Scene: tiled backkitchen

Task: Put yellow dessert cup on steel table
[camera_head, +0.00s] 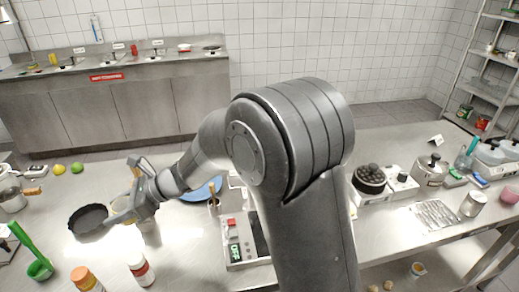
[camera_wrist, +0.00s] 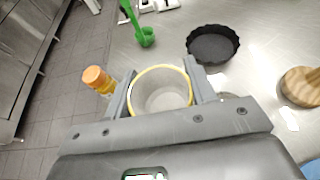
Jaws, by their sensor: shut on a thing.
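A cup with a yellow rim and a pale grey inside (camera_wrist: 160,92) sits between the two fingers of my gripper (camera_wrist: 161,90) in the wrist view. The fingers are shut on its sides, and I look down into its open top. In the head view my gripper (camera_head: 128,192) is over the left part of the steel table (camera_head: 190,243), close to a black fluted pan. There the cup is hard to make out. I cannot tell whether its base touches the table.
The black pan (camera_head: 88,221) is close by; it also shows in the wrist view (camera_wrist: 213,46). An orange-capped bottle (camera_head: 84,279), a red-and-white bottle (camera_head: 140,268) and a green utensil (camera_head: 38,268) stand near the front left. A blue plate (camera_head: 203,190) and a scale (camera_head: 236,250) lie to the right.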

